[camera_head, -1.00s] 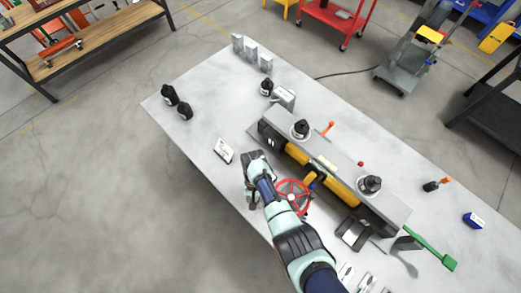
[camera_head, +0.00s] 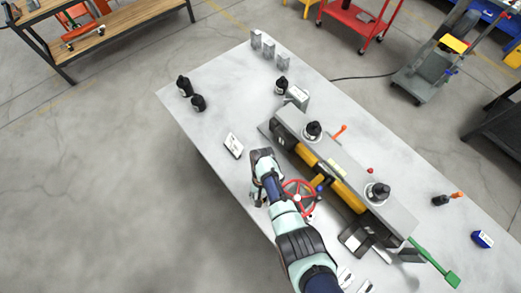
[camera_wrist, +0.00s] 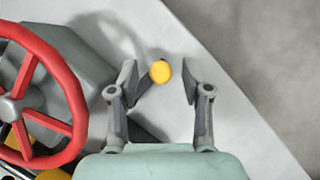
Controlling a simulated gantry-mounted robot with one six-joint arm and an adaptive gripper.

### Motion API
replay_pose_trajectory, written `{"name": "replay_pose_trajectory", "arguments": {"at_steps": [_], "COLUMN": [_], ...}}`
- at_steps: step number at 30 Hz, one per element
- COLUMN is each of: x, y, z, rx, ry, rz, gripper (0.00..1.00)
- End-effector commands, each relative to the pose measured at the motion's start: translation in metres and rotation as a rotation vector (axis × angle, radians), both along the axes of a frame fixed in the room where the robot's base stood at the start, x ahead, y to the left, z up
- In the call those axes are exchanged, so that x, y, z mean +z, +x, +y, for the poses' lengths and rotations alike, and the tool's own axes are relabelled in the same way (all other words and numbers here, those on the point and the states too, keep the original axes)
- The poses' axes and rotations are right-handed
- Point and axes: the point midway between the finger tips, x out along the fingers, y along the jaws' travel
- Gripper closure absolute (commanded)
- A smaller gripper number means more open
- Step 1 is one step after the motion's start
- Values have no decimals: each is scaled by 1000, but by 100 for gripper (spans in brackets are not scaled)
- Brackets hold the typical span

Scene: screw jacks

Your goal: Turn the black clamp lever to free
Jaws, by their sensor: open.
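My gripper (camera_wrist: 160,88) is open in the wrist view, one finger on each side of a round yellow knob (camera_wrist: 161,71). The fingers look apart from the knob. A short dark bar (camera_wrist: 144,92) shows between the left finger and the knob; I cannot tell whether this is the black clamp lever. In the head view my gripper (camera_head: 258,196) is low over the bench's near edge, left of the red handwheel (camera_head: 299,198). My arm hides most of that spot. The handwheel also fills the left of the wrist view (camera_wrist: 72,98).
The jack unit with its long grey top (camera_head: 345,163) and yellow parts (camera_head: 310,158) stands right of my gripper.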

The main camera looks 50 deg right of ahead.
Motion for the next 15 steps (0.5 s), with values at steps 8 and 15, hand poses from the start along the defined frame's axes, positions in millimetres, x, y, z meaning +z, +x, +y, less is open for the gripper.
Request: {"name": "replay_pose_trajectory", "arguments": {"at_steps": [8, 15], "x": [51, 97], "y": [14, 26], "z": [-17, -32], "rx": [-1, 1], "ry": [-4, -1], "rz": [-5, -2], "gripper": [52, 52]}}
